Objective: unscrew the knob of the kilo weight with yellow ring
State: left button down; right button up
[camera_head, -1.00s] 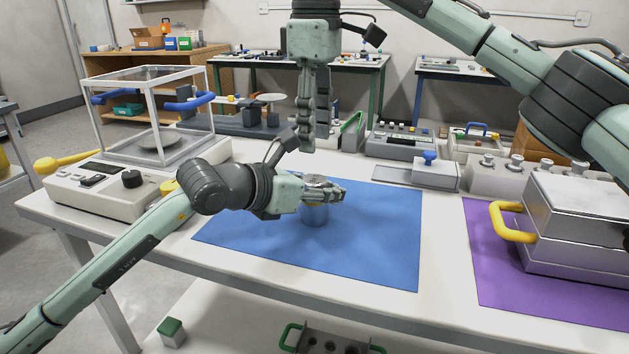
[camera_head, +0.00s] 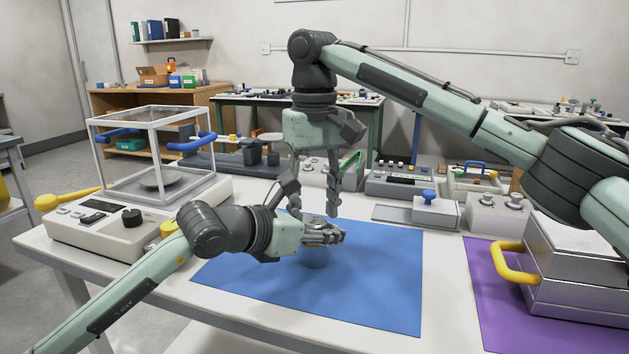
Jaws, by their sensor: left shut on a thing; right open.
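A balance with a glass draft shield (camera_head: 150,160) stands at the left. A silver case with a yellow handle (camera_head: 575,265) stands on the purple mat (camera_head: 485,310) at the right. A block with a blue knob (camera_head: 428,208) is behind the blue mat, whose front and right are clear.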

jog(key=shift+f, duration=0.85)
jog(key=shift+c, duration=0.5)
jog(key=c, duration=0.9)
jog(key=n, duration=0.6)
jog(key=shift+n, duration=0.3)
jog(key=o, duration=1.3)
